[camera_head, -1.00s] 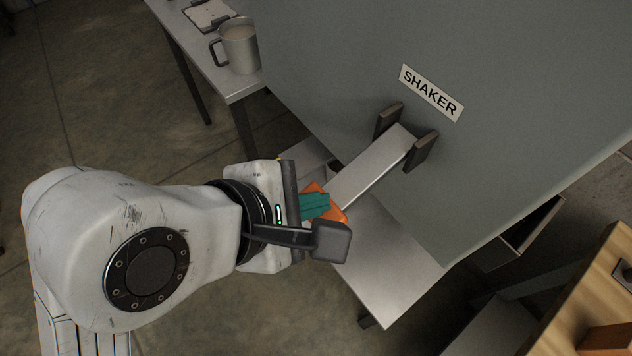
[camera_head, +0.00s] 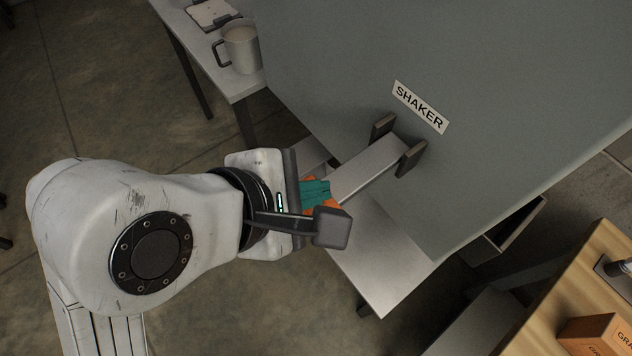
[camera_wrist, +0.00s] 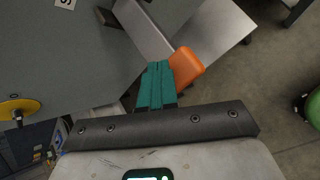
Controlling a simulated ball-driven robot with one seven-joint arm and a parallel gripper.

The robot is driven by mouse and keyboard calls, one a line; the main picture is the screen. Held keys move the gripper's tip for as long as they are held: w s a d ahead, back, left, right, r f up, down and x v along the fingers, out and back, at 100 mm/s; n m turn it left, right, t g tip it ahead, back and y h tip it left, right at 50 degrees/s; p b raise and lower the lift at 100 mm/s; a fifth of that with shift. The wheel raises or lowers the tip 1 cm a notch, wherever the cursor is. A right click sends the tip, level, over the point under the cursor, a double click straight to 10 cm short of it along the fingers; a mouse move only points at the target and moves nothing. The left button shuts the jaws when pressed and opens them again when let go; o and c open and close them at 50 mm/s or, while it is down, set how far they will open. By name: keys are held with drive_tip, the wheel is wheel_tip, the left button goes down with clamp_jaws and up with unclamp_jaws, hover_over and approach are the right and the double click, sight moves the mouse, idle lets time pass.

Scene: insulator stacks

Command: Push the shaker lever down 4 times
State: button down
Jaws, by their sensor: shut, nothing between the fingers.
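The shaker lever is a flat grey metal bar (camera_head: 369,167) held between two dark brackets on a grey panel, below the label "SHAKER" (camera_head: 420,106). Its orange end grip (camera_head: 333,204) is partly hidden by my gripper in the head view. The wrist view shows the orange grip (camera_wrist: 186,66) just beyond and to the right of the teal fingertips. My gripper (camera_head: 318,193) has its teal fingers closed together with nothing between them. The fingers overlap the grip in the head view; I cannot tell whether they touch it.
A metal shelf (camera_head: 385,270) lies below the lever. A metal mug (camera_head: 241,48) stands on a side table at upper left. A wooden surface (camera_head: 560,290) with an orange box (camera_head: 592,335) is at lower right. Open floor lies around my arm.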

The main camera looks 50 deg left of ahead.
drive_tip(key=shift+r+p, duration=0.8)
drive_tip(key=shift+r, duration=0.15)
wheel_tip(320, 180, up, 5)
drive_tip(key=p, duration=0.5)
idle(0.7)
